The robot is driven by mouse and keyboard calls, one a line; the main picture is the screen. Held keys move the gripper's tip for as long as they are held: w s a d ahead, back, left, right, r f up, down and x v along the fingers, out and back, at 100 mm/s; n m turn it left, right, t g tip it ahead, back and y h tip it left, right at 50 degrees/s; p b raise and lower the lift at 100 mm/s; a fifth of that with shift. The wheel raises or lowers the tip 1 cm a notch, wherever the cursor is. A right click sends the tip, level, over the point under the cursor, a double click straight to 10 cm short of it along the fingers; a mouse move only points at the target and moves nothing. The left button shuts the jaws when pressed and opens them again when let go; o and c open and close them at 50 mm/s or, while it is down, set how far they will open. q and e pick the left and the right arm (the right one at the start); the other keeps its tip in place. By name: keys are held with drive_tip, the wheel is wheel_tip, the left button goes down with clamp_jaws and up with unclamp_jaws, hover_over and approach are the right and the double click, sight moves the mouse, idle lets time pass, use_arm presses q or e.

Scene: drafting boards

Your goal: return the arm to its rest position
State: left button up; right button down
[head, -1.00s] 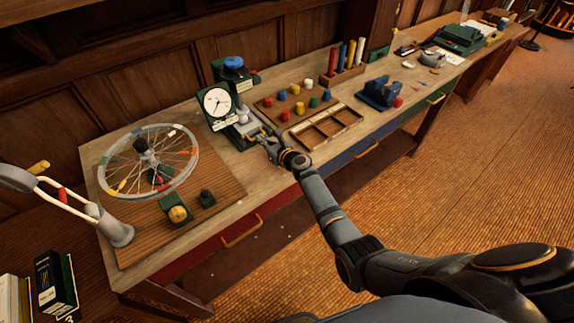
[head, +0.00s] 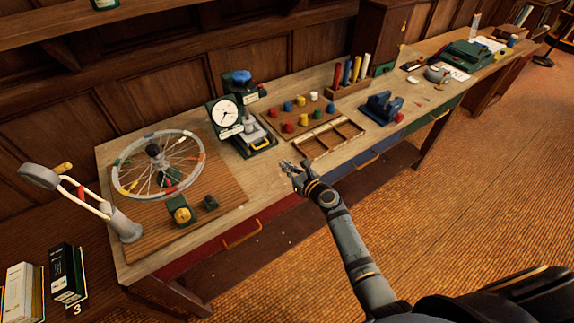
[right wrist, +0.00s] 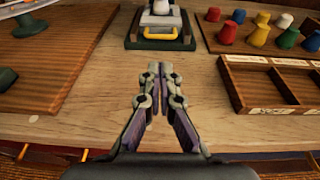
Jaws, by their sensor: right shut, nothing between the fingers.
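My right gripper (head: 291,170) is shut and empty in the head view, at the front edge of the long wooden workbench (head: 225,176). It lies in front of the dial press (head: 228,113) and left of the compartment tray (head: 314,148), touching neither. In the right wrist view the gripper (right wrist: 159,70) points toward the press base with its yellow handle (right wrist: 159,33), with bare wood between them. My right arm comes in from the lower right. My left gripper does not show in either view.
A spoked wheel (head: 192,160) on a ribbed board stands at the left. A peg board (head: 273,119) with several coloured pegs and a blue block (head: 380,107) lie right of the press. Drawers with handles (head: 242,236) line the bench front. Open floor lies at the right.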

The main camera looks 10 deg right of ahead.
drive_tip(key=shift+s+d+r, duration=0.1)
drive_tip(key=shift+s+d, duration=0.1)
drive_tip(key=shift+s, duration=0.1)
drive_tip(key=shift+w+a, duration=0.1)
drive_tip(key=s+f+n+g, duration=0.2)
drive_tip(key=s+n+g, duration=0.5)
drive_tip(key=s+n, duration=1.2)
drive_tip(key=s+d+r+n+g+h, duration=0.2)
drive_tip(key=s+d+n+g+h, duration=0.2)
drive_tip(key=s+d+n+h, duration=0.55)
drive_tip(key=s+d+f+n+g+y+b, duration=0.1)
drive_tip(key=s+d+f+n+y, duration=0.15)
drive_tip(key=f, duration=1.15)
drive_tip(key=s+d+f+n+y, duration=0.1)
drive_tip(key=s+f, duration=0.2)
drive_tip(key=f, duration=1.2)
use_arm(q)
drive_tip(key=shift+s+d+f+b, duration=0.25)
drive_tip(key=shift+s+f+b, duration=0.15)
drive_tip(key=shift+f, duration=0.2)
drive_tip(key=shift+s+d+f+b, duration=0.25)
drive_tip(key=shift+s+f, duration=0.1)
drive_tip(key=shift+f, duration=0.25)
use_arm(e)
drive_tip(key=s+f+g, duration=0.1)
drive_tip(key=s+f, duration=1.4)
drive_tip(key=s, duration=0.2)
drive_tip(key=shift+s+d+f, duration=0.15)
drive_tip(key=shift+d, duration=0.2)
